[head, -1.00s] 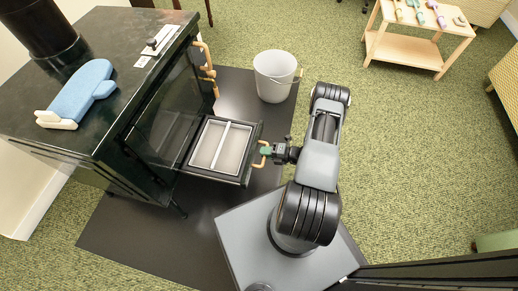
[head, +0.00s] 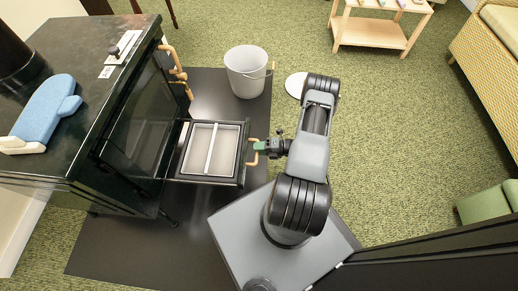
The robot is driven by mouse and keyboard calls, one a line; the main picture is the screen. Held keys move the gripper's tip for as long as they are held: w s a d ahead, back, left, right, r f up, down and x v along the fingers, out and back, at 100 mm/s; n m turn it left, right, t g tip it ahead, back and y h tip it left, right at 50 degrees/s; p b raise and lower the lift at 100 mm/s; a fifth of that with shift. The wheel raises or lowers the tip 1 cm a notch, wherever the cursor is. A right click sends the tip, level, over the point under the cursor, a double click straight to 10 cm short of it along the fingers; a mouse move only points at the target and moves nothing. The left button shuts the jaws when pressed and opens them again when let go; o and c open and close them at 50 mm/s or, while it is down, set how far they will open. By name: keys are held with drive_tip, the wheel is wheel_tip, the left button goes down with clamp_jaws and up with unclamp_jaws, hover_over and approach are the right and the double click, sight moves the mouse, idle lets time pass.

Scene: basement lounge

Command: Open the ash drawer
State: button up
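The ash drawer (head: 238,178) sticks out of the lower front of the dark stove (head: 62,50), well open. Its pale inner tray with a light bar across the middle is visible from above. A copper-coloured handle (head: 252,161) is on the drawer's front. My gripper (head: 259,146) reaches it from the right, and its green-tipped fingers are closed around the handle's bar, as far as this small view shows. Part of the handle is hidden by the fingers.
A grey bucket (head: 246,72) stands on the dark floor mat (head: 130,245) beyond the drawer. A blue mitt (head: 46,108) lies on the stove top. A wooden side table (head: 370,34) and a wicker seat (head: 485,70) stand farther off.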

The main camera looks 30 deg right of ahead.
drive_tip(key=shift+o, duration=1.1)
drive_tip(key=shift+a, duration=0.3)
drive_tip(key=p+v, duration=0.2)
drive_tip(key=v, duration=1.2)
drive_tip(key=shift+p, duration=0.4)
drive_tip(key=shift+w, duration=0.15)
drive_tip(key=w+a+r+n+g+h+p, duration=0.1)
drive_tip(key=w+a+r+n+g+p, duration=0.15)
drive_tip(key=r+n+p, duration=0.75)
drive_tip(key=w+a+r+n+g+h+p, duration=0.1)
drive_tip(key=w+a+r+n+g+h, duration=0.2)
drive_tip(key=r, duration=1.3)
drive_tip(key=w+a+r+n+g+p, duration=0.1)
drive_tip(key=a+r+n+g+p, duration=0.2)
drive_tip(key=r+n+g+p, duration=0.7)
drive_tip(key=s+a+r+n+t+h+p, duration=0.2)
drive_tip(key=r+n, duration=0.4)
drive_tip(key=r, duration=0.5)
drive_tip(key=s+a+r+n+t+h+p, duration=0.3)
drive_tip(key=a+r+n+p, duration=0.3)
drive_tip(key=r, duration=0.6)
drive_tip(key=s+a+r+n+t+h+p, duration=0.2)
drive_tip(key=a+r+n+t, duration=0.3)
drive_tip(key=r+n, duration=0.3)
wheel_tip(320, 180, up, 4)
drive_tip(key=shift+s+r+h+p, duration=0.25)
drive_tip(key=shift+s+h+p, duration=0.05)
drive_tip(key=shift+h+p, duration=0.55)
